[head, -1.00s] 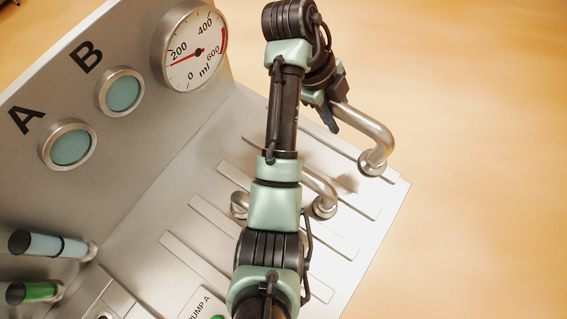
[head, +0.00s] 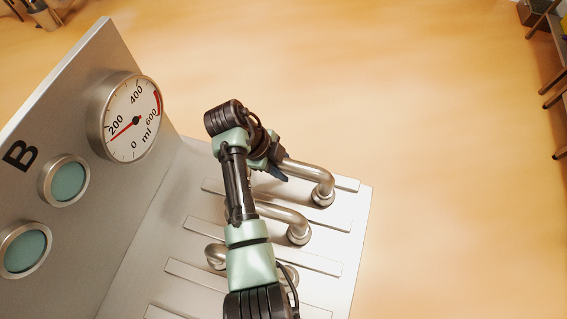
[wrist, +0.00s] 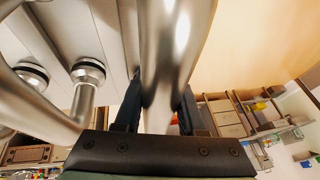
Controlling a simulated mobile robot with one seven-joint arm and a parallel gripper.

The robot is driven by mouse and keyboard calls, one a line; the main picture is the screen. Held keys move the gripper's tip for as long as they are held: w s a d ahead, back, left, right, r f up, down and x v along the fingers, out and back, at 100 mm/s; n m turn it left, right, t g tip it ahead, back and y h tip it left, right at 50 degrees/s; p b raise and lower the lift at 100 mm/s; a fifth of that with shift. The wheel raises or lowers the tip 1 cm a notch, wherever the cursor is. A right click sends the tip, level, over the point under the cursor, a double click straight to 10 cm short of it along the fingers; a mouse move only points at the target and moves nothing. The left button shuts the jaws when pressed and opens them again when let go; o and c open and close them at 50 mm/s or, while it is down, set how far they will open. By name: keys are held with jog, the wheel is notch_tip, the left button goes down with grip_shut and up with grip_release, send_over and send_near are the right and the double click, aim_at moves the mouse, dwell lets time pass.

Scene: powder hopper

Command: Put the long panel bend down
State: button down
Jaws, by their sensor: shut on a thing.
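The long panel bend (head: 305,169) is a shiny bent metal pipe with a collared end, at the far end of the grey metal panel (head: 328,225). My gripper (head: 276,168) is shut on it. In the wrist view the bend (wrist: 165,60) runs large between the fingers (wrist: 158,105). Its collared end shows over the panel near the right corner; I cannot tell whether it touches. Its other end is hidden behind my gripper and arm.
Another metal bend (head: 283,213) stands nearer on the panel, and a collared pipe end (head: 215,256) shows left of my arm. Raised strips (head: 300,256) cross the panel. The upright board with the dial gauge (head: 132,118) stands left. Open floor lies right.

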jog(key=shift+c, duration=2.4)
grip_release()
jog(key=shift+r, duration=0.1)
jog(key=v, duration=1)
jog(key=shift+a+r+b, duration=0.15)
jog(key=shift+r+b, duration=0.25)
jog(key=shift+a+r+p, duration=0.3)
jog(key=shift+r+p, duration=0.2)
